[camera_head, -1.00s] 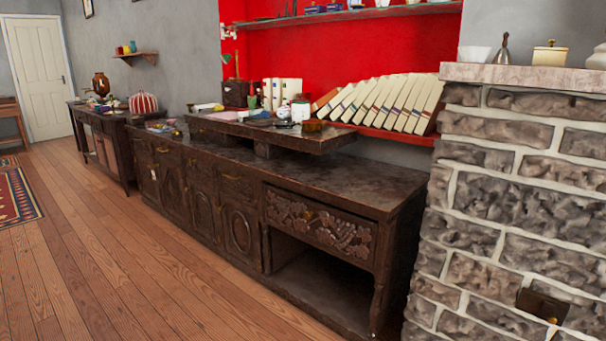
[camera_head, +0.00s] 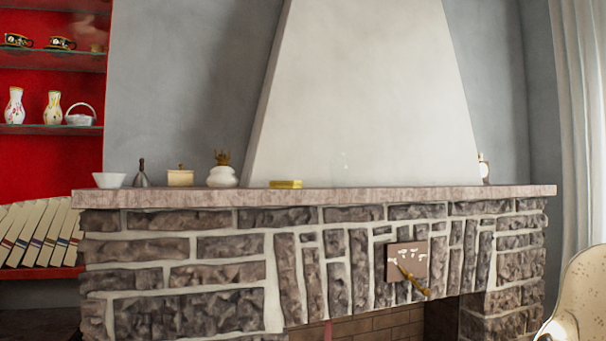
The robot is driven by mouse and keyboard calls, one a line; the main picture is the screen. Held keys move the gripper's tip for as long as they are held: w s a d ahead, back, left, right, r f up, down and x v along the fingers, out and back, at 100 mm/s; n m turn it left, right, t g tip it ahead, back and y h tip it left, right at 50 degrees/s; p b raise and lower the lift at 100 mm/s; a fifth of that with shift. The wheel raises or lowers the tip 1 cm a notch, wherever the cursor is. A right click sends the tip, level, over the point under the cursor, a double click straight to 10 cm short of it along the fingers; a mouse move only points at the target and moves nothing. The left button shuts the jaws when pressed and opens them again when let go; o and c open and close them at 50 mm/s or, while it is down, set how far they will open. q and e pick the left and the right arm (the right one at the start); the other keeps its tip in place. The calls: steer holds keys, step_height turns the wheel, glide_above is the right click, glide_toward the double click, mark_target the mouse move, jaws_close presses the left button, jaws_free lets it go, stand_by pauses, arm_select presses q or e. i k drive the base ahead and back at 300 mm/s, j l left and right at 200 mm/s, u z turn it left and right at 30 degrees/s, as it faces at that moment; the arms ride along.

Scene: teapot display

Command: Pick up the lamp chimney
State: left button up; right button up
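A faint, clear upright shape (camera_head: 345,163) shows against the pale chimney hood above the middle of the stone mantel (camera_head: 330,199). It may be the glass lamp chimney, but its outline is too weak to be sure. A round white vessel with a brass-coloured top (camera_head: 222,175), perhaps a lamp base, stands on the mantel to the left. A flat yellow box (camera_head: 285,184) lies between the two. Neither of my grippers is in view.
A white bowl (camera_head: 109,180), a dark bell (camera_head: 141,174) and a lidded cream pot (camera_head: 180,177) stand at the mantel's left end. A small white item (camera_head: 484,169) stands far right. A patterned chair (camera_head: 578,300) is at the lower right.

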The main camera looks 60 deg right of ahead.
mark_target(338, 168)
steer(key=z, duration=2.05)
